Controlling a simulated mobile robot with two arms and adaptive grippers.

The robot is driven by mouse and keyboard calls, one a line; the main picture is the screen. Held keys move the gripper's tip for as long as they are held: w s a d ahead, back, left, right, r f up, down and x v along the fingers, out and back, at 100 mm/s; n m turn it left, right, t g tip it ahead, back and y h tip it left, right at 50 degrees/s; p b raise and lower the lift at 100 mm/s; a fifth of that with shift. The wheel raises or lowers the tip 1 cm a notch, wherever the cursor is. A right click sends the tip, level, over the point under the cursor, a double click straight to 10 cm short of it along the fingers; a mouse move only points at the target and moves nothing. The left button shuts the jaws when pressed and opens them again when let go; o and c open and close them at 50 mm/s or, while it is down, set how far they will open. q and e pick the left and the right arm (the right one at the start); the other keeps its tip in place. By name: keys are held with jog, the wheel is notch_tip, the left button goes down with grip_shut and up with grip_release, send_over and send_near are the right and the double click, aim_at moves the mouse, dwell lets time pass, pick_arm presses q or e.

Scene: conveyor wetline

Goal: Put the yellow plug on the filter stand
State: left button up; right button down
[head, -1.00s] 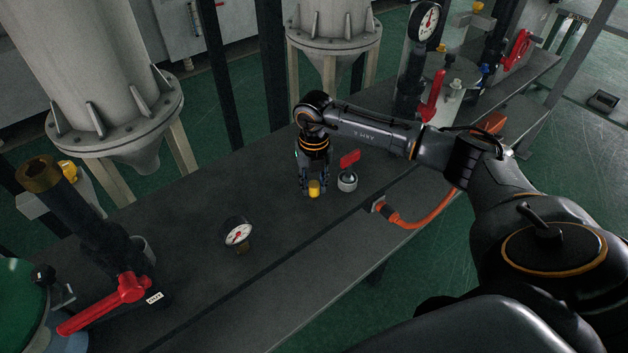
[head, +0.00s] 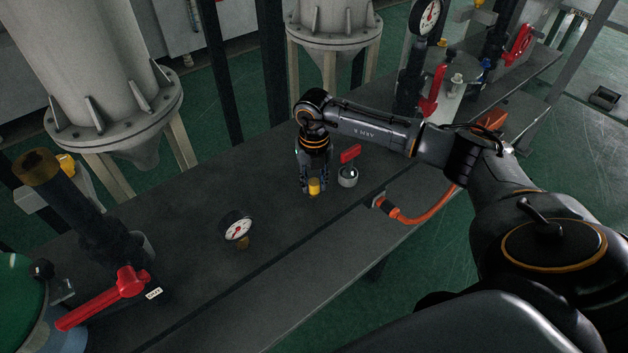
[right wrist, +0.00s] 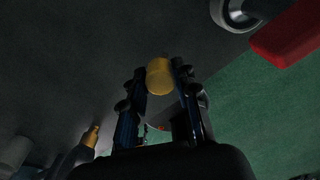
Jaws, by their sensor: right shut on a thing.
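The yellow plug (head: 314,187) is a small yellow cylinder, low over or on the dark bench top. I cannot tell whether it touches the bench. My right gripper (head: 314,186) points down and is shut on it. In the right wrist view the plug (right wrist: 160,76) sits between the two fingertips of the right gripper (right wrist: 160,80). I cannot tell for sure which fixture is the filter stand. My left gripper is not in view.
A small valve with a red handle (head: 350,154) stands close right of the gripper. A gauge (head: 237,229) lies on the bench (head: 190,240) to the left. An orange hose (head: 425,217) hangs at the front edge. A black pipe with a red lever (head: 118,290) stands far left.

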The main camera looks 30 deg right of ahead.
aim_at(314, 181)
jog(key=shift+f+b, duration=0.4)
jog(key=shift+f, duration=0.15)
jog(key=c, duration=0.9)
grip_release()
jog(key=shift+c, duration=0.2)
jog(key=shift+r, duration=0.2)
notch_tip(314, 181, up, 12)
jog(key=shift+f, duration=0.2)
